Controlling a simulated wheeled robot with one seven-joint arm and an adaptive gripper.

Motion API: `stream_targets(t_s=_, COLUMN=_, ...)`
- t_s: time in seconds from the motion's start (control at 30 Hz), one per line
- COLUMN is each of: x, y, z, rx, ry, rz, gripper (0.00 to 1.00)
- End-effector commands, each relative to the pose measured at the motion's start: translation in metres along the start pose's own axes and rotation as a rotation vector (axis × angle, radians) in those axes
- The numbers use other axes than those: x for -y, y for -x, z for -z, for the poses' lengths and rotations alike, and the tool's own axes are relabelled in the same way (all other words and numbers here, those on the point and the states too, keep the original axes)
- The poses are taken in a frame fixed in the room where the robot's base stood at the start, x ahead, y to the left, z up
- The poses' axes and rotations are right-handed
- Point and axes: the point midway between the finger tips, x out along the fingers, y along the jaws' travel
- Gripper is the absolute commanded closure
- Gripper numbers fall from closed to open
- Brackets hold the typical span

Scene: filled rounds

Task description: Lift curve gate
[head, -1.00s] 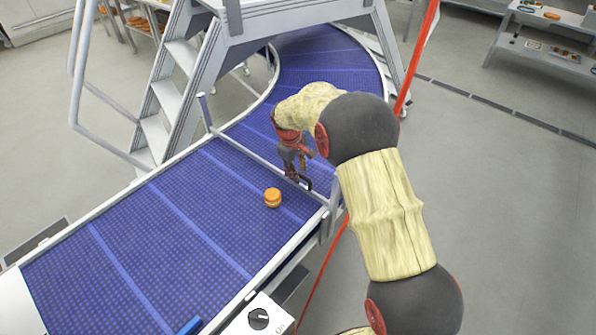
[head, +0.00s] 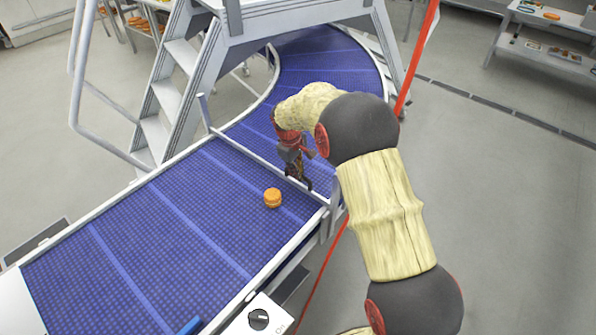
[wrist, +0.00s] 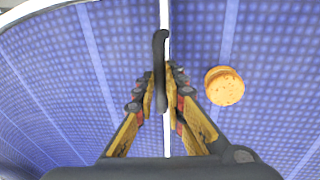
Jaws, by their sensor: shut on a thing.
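The curve gate (head: 243,151) is a thin pale bar lying across the blue belt, from a post on the left to the right rail. In the wrist view the gate (wrist: 165,130) runs upright through the middle of the picture. It carries a dark handle (wrist: 160,60). My gripper (head: 300,183) is at the right part of the gate, shut on the handle. In the wrist view my gripper's fingers (wrist: 164,95) close in from both sides of the handle and bar. My fingers partly hide the handle in the head view.
An orange-brown filled round (head: 272,198) lies on the belt (head: 150,250) just in front of the gate, close to my gripper; it also shows in the wrist view (wrist: 224,86). A control box with a knob (head: 258,319) is at the front edge. Grey steps (head: 170,95) stand at the left.

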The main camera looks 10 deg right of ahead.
Motion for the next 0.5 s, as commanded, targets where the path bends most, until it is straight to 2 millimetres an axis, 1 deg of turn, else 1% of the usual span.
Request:
stream_targets(t_s=0.33, x=-0.001, y=0.003, z=0.0, rx=-0.001, ry=0.0, rz=-0.001, gripper=1.0)
stream_targets(t_s=0.43, x=-0.003, y=0.011, z=0.001, rx=-0.002, ry=0.0, rz=-0.001, gripper=1.0)
stream_targets(t_s=0.5, x=-0.005, y=0.022, z=0.001, rx=-0.003, ry=0.0, rz=-0.003, gripper=1.0)
